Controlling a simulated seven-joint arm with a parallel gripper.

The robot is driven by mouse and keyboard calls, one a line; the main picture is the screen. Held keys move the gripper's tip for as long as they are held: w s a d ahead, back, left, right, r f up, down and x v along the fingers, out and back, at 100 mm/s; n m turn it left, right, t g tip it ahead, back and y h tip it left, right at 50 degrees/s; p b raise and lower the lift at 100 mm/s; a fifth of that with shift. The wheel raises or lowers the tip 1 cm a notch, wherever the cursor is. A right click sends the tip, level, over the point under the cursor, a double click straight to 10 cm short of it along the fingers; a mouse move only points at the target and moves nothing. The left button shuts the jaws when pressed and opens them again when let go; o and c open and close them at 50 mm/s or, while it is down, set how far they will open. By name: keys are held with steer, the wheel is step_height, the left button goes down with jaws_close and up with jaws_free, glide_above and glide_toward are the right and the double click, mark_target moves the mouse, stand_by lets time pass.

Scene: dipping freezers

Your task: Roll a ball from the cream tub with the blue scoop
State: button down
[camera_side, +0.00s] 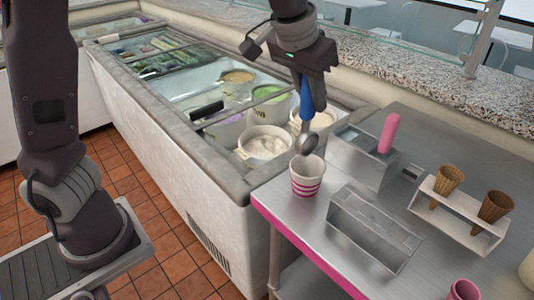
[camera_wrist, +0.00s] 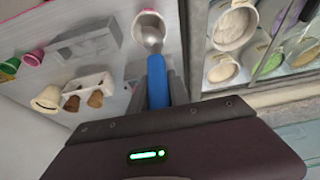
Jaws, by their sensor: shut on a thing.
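My gripper (camera_side: 308,82) is shut on the blue handle of the scoop (camera_side: 306,102). The scoop hangs steeply, its metal bowl at the mouth of the pink-striped cup (camera_side: 306,186) on the steel counter. I cannot tell whether the bowl touches the cup or holds anything. The wrist view shows the blue scoop (camera_wrist: 157,84) with its bowl over the cup (camera_wrist: 139,35). A tub with off-white ice cream (camera_side: 264,146) sits at the freezer's near end, left of the scoop. A paler yellow tub (camera_side: 322,117) is behind the scoop; I cannot tell which is the cream tub.
A pink-handled tool (camera_side: 389,134) stands in a steel well (camera_side: 352,158) right of the cup. A steel tray (camera_side: 375,230) and a cone holder (camera_side: 466,225) with two cones are farther right. The freezer rim (camera_side: 222,170) and a black-handled tool (camera_side: 206,111) are left.

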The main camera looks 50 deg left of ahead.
steer(key=w+a+f+n+y, duration=0.1)
steer(key=a+f+n, duration=0.3)
steer(key=a, duration=0.7)
steer(key=w+a+f+n+y, duration=0.1)
steer(key=w+a+f+n, duration=0.3)
steer(key=a+n, duration=0.4)
steer(key=w+a+f+n+y, duration=0.2)
steer(key=a+f+n, duration=0.2)
steer(key=a, duration=1.1)
steer(key=shift+w+a+n, duration=0.35)
steer(key=shift+n, duration=0.65)
step_height(320, 180, down, 16)
steer(key=shift+f, duration=0.15)
